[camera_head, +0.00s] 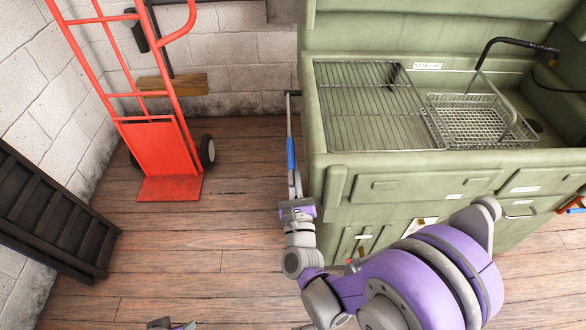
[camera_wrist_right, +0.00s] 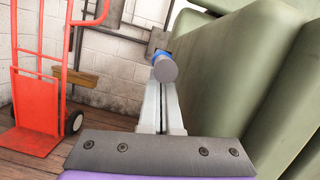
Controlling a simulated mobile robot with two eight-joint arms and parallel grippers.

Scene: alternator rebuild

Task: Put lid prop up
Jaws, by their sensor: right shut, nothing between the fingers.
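The lid prop is a thin rod with a blue grip (camera_head: 291,152) at the left side of the green parts washer (camera_head: 336,190). In the right wrist view, its round grey end and blue part (camera_wrist_right: 165,67) show just past my fingertips. My right gripper (camera_head: 294,174) is shut and empty, pointing along the washer's left side at the prop's near end; I cannot tell whether they touch. It also shows in the right wrist view (camera_wrist_right: 161,86). The washer's lid (camera_head: 430,38) stands raised at the back. A small grey part at the bottom edge may belong to my left arm; its fingers cannot be made out.
A wire rack (camera_head: 365,105) and a mesh basket (camera_head: 480,122) sit in the washer's top. A red hand truck (camera_head: 160,155) stands by the block wall at left. A dark slatted piece (camera_head: 50,215) is at the far left. The wooden floor between is clear.

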